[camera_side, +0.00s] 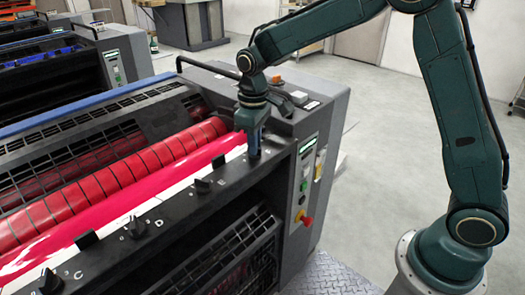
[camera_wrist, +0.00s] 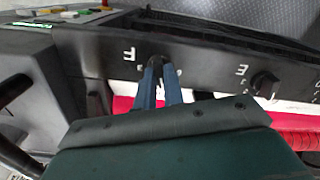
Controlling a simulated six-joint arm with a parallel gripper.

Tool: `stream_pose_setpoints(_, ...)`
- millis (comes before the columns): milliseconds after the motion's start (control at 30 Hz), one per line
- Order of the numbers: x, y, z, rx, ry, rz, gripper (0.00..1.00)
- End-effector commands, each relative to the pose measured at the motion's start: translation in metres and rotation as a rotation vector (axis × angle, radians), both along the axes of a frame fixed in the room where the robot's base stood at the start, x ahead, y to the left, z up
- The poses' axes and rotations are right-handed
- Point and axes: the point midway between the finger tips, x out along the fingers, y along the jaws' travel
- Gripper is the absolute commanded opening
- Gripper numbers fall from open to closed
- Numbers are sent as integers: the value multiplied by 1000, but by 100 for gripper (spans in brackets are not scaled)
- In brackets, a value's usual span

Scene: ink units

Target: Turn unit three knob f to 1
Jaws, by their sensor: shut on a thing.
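My gripper (camera_side: 254,152) points down at the right end of the black knob rail (camera_side: 180,212) on the near press unit. In the wrist view its two blue fingers (camera_wrist: 158,70) come together beside the white letter F and are shut on knob F (camera_wrist: 156,60). Only a dark bit of that knob shows between the fingertips, so its pointer direction cannot be read. In the side view the fingers hide knob F. The scale marks around it are mostly covered by the fingers.
Knob E (camera_wrist: 266,84) is the neighbour on the rail; it also shows in the side view (camera_side: 203,186). Knob D (camera_side: 138,228) and knob C (camera_side: 49,282) lie further left. Red rollers (camera_side: 120,170) run behind the rail. A control panel (camera_side: 308,165) with buttons is to the right.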

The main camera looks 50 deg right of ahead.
Motion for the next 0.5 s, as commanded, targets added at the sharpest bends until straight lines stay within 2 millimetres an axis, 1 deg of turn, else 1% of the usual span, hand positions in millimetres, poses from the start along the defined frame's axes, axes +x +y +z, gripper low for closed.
stream_pose_setpoints(200, 1, 0, 1, 0, -3, 57, 0)
stream_pose_setpoints(500, 1, 0, 1, 1, -4, 66, 0)
